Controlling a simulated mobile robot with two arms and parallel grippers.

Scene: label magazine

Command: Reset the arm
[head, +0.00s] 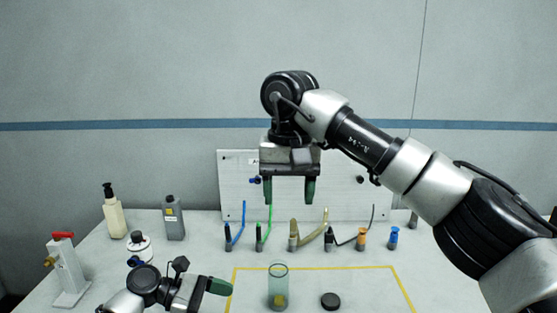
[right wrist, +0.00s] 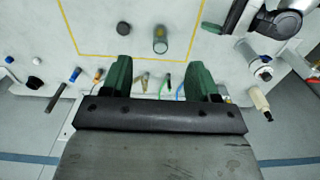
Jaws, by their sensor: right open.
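My right gripper (head: 290,192) hangs above the back part of the table, in front of the white board, with its green fingers pointing down. Its fingers stand apart with nothing between them. In the right wrist view the gripper (right wrist: 158,80) also shows both green fingers apart and empty. My left gripper (head: 218,287) is low at the left front, turned sideways and pointing right. Only one green finger shows clearly, so its opening cannot be told. A clear cylinder (head: 278,285) with something yellow at its bottom stands inside the yellow outline, beside a black round cap (head: 330,300).
Several small connectors with coloured hoses stand along the back, including an orange one (head: 362,238) and a blue one (head: 393,238). A pump bottle (head: 114,216), a grey bottle (head: 174,220), a white container (head: 139,246) and a red-handled valve stand (head: 67,272) are at left.

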